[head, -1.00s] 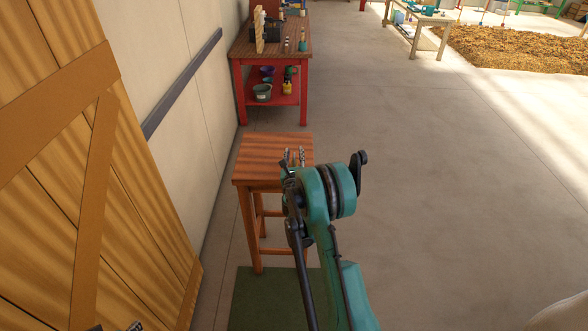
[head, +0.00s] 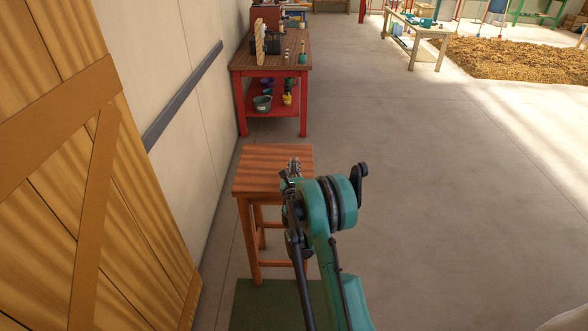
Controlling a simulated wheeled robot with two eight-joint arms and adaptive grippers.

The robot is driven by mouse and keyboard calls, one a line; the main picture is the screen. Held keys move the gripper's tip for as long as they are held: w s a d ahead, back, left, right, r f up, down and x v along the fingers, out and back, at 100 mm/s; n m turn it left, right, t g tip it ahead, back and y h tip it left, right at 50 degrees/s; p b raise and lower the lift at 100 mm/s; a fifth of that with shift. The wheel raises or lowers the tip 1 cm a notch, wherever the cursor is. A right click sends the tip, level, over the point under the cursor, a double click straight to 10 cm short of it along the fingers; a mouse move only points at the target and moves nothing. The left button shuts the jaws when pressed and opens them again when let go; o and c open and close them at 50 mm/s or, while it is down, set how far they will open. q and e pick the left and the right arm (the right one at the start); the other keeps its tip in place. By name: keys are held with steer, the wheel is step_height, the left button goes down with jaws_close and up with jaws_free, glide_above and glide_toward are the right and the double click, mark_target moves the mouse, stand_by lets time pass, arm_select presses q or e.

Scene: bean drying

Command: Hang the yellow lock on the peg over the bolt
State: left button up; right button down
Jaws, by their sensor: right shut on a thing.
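My right gripper (head: 293,167) is above the seat of a wooden stool (head: 262,170), near its right edge. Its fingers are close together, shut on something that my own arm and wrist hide. I cannot make out the yellow lock. The peg and the bolt are not in view. A wooden plank door (head: 60,190) with crossed braces fills the left side; no fitting shows on the part I see. My left gripper is not in view.
A dark green mat (head: 258,305) lies under the stool. A red workbench (head: 238,100) with pots on its lower shelf stands behind, along the pale wall with a grey rail (head: 185,95). The concrete floor to the right is clear.

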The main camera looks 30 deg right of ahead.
steer(key=r, duration=0.1)
steer(key=r+p, duration=0.1)
steer(key=r, duration=0.1)
steer(key=s+r+p, duration=0.1)
steer(key=shift+d+r, duration=0.25)
steer(key=shift+d, duration=0.05)
steer(key=s+d+r+p, duration=0.3)
steer(key=s+d+r, duration=0.2)
steer(key=s, duration=0.4)
steer(key=shift+d+r, duration=0.15)
steer(key=shift+r, duration=0.3)
